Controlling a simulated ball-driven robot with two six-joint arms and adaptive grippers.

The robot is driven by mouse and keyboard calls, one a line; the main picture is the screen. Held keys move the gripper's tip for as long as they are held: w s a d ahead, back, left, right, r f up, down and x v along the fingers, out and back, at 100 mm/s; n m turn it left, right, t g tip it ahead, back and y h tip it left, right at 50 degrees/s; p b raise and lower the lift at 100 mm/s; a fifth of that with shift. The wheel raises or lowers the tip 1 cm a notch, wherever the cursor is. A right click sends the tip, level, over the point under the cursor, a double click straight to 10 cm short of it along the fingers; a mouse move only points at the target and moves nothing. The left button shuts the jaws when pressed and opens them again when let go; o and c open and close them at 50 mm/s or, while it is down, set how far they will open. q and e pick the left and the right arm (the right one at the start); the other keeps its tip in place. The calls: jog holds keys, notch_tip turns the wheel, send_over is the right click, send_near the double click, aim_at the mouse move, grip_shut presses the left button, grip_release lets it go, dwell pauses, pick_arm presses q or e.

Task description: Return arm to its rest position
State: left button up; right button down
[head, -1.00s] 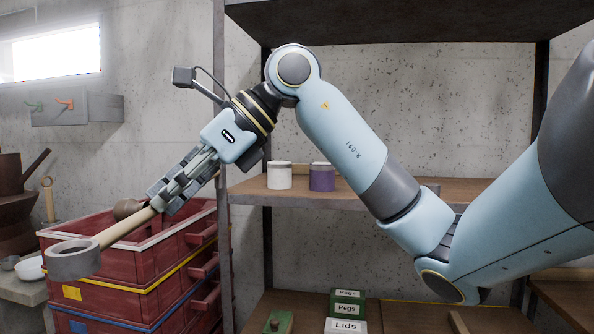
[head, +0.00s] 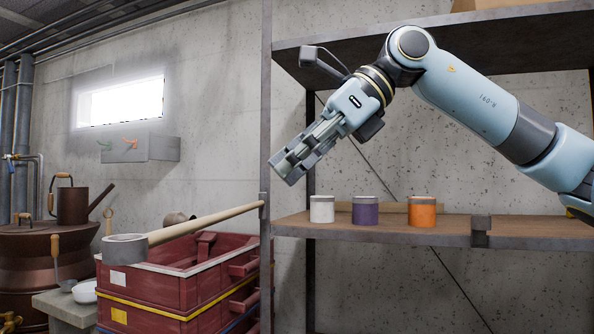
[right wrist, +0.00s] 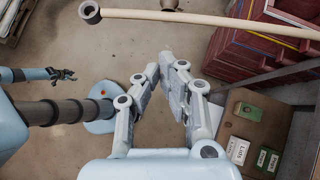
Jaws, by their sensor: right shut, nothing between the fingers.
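My right arm (head: 470,105) is bent high in front of the shelf in the head view. Its right gripper (head: 288,168) is shut and empty, pointing down and left in free air. Its fingers (right wrist: 165,85) fill the middle of the right wrist view. A long wooden-handled dipper with a grey round head (head: 125,248) lies apart from the gripper. Its handle (head: 205,221) slopes up to a bracket on the shelf post; it also shows in the right wrist view (right wrist: 210,19). My left gripper (right wrist: 62,74) is small at the left of the wrist view, its jaws unclear.
White (head: 321,210), purple (head: 366,212) and orange (head: 422,212) pots stand on the middle shelf board (head: 380,231). The shelf post (head: 267,100) is close to the right gripper. Red stacked crates (head: 170,285) stand at lower left. Labelled boxes (right wrist: 238,150) sit low on the right.

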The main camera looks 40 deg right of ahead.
pick_arm(q)
jog(key=shift+s+f, duration=0.25)
jog(key=shift+s, duration=0.3)
pick_arm(e)
jog(key=shift+s+d+r, duration=0.25)
jog(key=shift+s+r, duration=0.05)
jog(key=shift+r, duration=0.05)
jog(key=shift+f, duration=0.1)
